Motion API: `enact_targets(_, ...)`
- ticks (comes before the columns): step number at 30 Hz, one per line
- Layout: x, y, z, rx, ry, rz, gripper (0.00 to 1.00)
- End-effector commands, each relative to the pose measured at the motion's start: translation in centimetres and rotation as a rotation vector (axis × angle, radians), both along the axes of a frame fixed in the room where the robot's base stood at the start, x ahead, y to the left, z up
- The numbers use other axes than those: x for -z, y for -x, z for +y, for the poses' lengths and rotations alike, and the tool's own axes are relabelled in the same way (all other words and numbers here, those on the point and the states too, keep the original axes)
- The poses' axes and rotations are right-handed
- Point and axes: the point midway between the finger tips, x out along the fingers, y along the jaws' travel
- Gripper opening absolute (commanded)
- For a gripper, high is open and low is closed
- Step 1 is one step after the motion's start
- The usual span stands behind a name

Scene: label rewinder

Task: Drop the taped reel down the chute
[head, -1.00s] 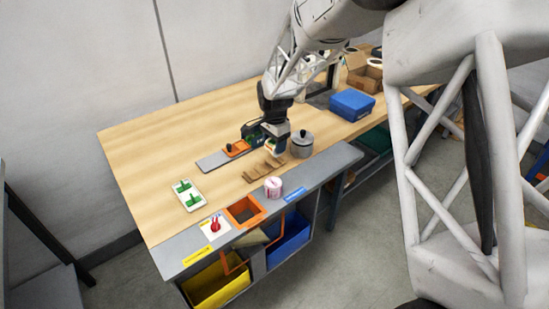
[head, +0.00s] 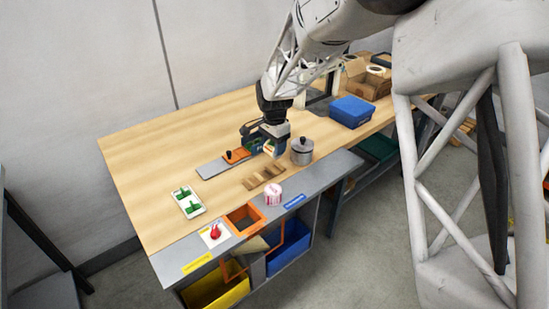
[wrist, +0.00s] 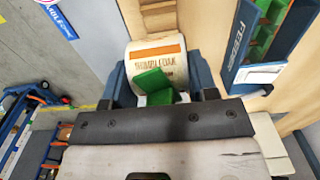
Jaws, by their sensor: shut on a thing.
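My gripper (head: 276,147) is over the back of the bench, left of the metal pot. In the wrist view its two blue fingers (wrist: 160,82) are shut on a pale reel (wrist: 158,52) with an orange band and printed text. A green piece (wrist: 153,84) shows in front of this reel. Another reel, white with pink (head: 273,194), stands on the grey front strip. The chute (head: 243,218) is an orange-framed opening in that strip, left of the pink reel. I cannot tell how the held reel's tape lies.
A metal pot (head: 302,150) stands right of my gripper. A wooden rack (head: 263,177) lies between gripper and front strip. A red lever (head: 215,231) is left of the chute. Yellow (head: 217,291) and blue (head: 288,251) bins sit below. A blue box (head: 352,111) stands at the right.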

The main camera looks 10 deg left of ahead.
Motion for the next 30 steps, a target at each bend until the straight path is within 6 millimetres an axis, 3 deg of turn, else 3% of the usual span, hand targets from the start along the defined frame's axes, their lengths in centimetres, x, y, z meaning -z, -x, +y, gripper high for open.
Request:
enact_targets(8, -0.2, 3.4, 1.8, -0.125, 0.0, 0.0, 0.42)
enact_targets(24, 0.0, 17.6, 6.5, -0.646, -0.001, -0.001, 0.42)
enact_targets(30, 0.2, 20.4, 6.9, -0.752, -0.001, -0.001, 0.42)
